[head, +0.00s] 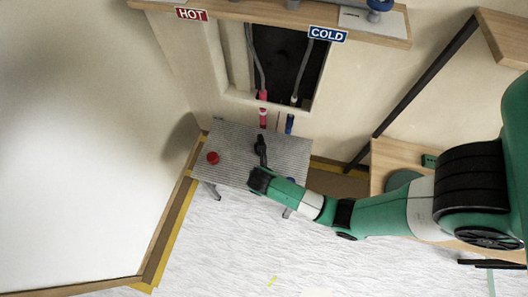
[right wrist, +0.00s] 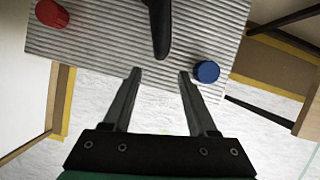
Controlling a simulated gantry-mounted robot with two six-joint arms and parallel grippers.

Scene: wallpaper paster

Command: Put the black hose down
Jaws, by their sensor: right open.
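The black hose (head: 261,146) appears to rest on a small ribbed grey table (head: 233,138) below the wall opening. In the right wrist view, the black hose (right wrist: 160,25) comes in from the top edge, and its rounded near end stops just ahead of the fingertips. My right gripper (right wrist: 160,74) is open, with its two fingers apart and nothing between them. In the head view, my right gripper (head: 260,174) is at the near edge of the table, close to the hose's near end. My left gripper is not in view.
A red cap (head: 213,157) sits left on the table; a blue cap (right wrist: 207,71) is near its front edge. Pipes with a pink end (head: 263,95) and a pale end hang from the opening, under HOT (head: 191,14) and COLD (head: 327,34) signs. A wooden step stands right.

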